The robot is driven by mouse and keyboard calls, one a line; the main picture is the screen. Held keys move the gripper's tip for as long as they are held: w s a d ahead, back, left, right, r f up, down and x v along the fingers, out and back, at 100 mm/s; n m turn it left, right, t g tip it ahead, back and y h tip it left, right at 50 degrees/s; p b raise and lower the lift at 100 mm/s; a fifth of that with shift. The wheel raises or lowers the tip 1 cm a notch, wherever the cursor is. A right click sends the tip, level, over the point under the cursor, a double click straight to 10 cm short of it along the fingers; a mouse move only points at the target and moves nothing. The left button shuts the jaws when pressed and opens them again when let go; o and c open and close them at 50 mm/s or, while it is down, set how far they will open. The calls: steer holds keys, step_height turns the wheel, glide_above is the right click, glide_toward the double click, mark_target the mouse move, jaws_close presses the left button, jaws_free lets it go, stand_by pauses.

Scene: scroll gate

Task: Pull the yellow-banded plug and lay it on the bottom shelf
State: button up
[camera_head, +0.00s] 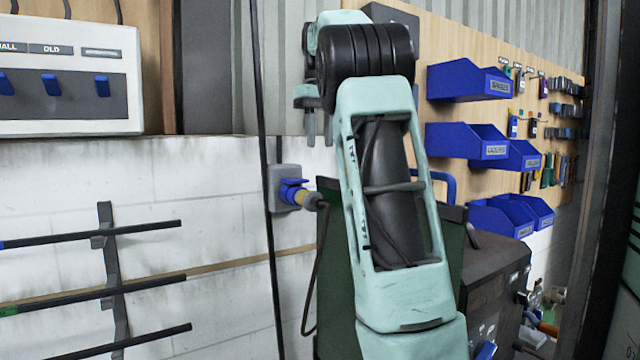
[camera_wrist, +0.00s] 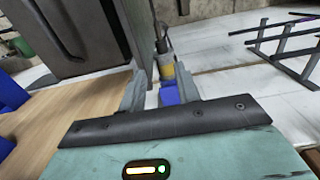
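The yellow-banded plug (camera_head: 304,198) sits in a blue-lidded socket on a grey wall box (camera_head: 279,188), with a dark cable hanging from it. In the wrist view the plug (camera_wrist: 167,72) shows beyond my fingers, its blue part (camera_wrist: 169,95) lying between them in the picture. My gripper (camera_wrist: 160,93) is open, a finger on each side with gaps to the plug; no contact is visible. In the head view my gripper (camera_head: 318,128) points down, above the plug and partly hidden by my arm. No flat shelf is clearly visible; a rack of dark bars (camera_head: 115,285) stands at left.
A white switch panel (camera_head: 70,75) hangs at upper left. A dark green and grey cabinet (camera_head: 490,275) stands behind and right of my arm. Blue bins (camera_head: 468,82) hang on a wooden board at right. White wall is free between the rack and socket.

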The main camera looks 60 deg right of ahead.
mark_target(320, 199)
step_height(320, 199, down, 15)
steer(key=shift+r, duration=0.1)
stand_by(0.3)
jaws_close()
steer(key=shift+s+a, duration=0.15)
steer(key=shift+s, duration=0.05)
stand_by(0.8)
steer(key=shift+s+a+b, duration=0.4)
steer(key=shift+s+a, duration=0.15)
steer(key=shift+s, duration=0.4)
steer(key=shift+s+a+b, duration=0.4)
steer(key=shift+s+a, duration=0.1)
steer(key=shift+s, duration=0.4)
